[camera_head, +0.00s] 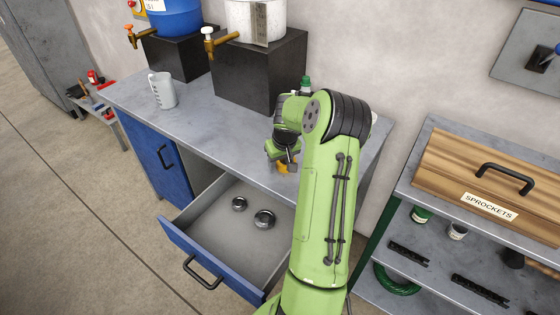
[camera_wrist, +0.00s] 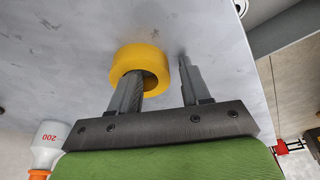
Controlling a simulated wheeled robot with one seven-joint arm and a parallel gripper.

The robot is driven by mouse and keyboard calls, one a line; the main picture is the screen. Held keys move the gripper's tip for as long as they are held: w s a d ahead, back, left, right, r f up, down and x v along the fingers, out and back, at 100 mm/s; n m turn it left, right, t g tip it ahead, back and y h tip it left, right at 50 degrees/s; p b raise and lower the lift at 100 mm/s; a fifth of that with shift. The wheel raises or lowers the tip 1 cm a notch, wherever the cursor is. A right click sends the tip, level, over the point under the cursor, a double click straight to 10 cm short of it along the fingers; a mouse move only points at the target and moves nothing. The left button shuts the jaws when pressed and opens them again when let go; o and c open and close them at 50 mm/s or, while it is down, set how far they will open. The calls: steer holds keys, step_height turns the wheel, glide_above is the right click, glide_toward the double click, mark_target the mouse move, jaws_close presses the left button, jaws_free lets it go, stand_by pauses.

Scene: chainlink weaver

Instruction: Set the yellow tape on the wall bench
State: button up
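The yellow tape (camera_wrist: 138,60) is a thick ring, seen in the wrist view against the grey top of the bench. In the head view a small part of the tape (camera_head: 283,168) shows below my gripper (camera_head: 286,155), near the bench's front edge. My gripper (camera_wrist: 160,78) straddles the tape's wall: one finger reaches into the ring's hole, the other is outside it with a narrow gap. Whether the tape touches the bench is hard to tell. The bench (camera_head: 205,110) stands against the wall, its right part hidden behind my arm.
An open drawer (camera_head: 215,235) with two round metal items juts out below the bench top. A bottle (camera_wrist: 47,145) is near my gripper. A shelf (camera_head: 405,205) with a wooden box stands right.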

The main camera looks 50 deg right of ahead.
steer(key=p+v, duration=0.3)
steer(key=v, duration=1)
steer(key=a+r+n, duration=0.1)
steer(key=a+r, duration=0.2)
steer(key=a, duration=0.3)
steer(key=a+r+n+h, duration=0.1)
steer(key=a+r, duration=0.2)
steer(key=a, duration=0.3)
steer(key=a+r+n, duration=0.1)
steer(key=a+r, duration=0.1)
steer(key=a, duration=0.5)
steer(key=s+a+r+n+t+y, duration=0.1)
steer(key=s+a+n+t+y, duration=0.1)
steer(key=s+a, duration=1.3)
steer(key=shift+a+t+b, duration=0.15)
steer(key=shift+t+b, duration=0.15)
steer(key=shift+t, duration=0.2)
steer(key=shift+s+r, duration=0.1)
